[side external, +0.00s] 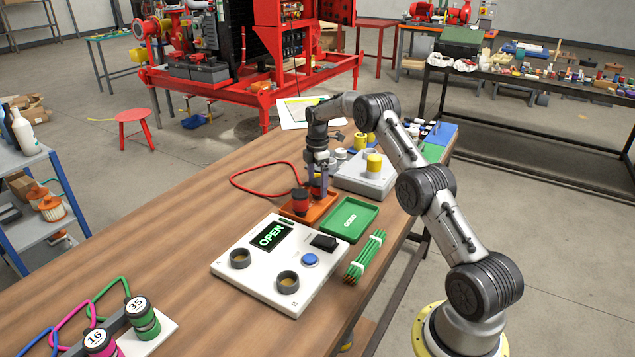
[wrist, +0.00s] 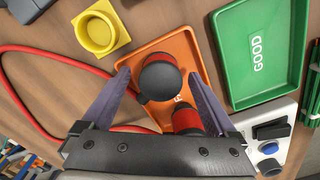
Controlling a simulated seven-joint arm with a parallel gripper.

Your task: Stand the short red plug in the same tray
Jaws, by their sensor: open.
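Two red plugs with black ends are at the orange tray. One plug (wrist: 160,78) is between the spread fingertips of my gripper (wrist: 159,76); in the side view it shows just under the gripper (side external: 318,176). The other plug (side external: 300,201) stands in the tray nearer the side camera; in the wrist view its red body (wrist: 187,120) is partly hidden by my gripper. I cannot tell for certain which is the short one. The orange tray (side external: 322,210) lies flat on the table. My gripper is open, pointing down, low over the tray.
A green tray marked GOOD (wrist: 262,50) lies beside the orange one. A white box with an OPEN display (side external: 235,262) is in front. A red cable (side external: 236,175) loops behind. A grey block with yellow parts (side external: 366,183) is close to the right.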

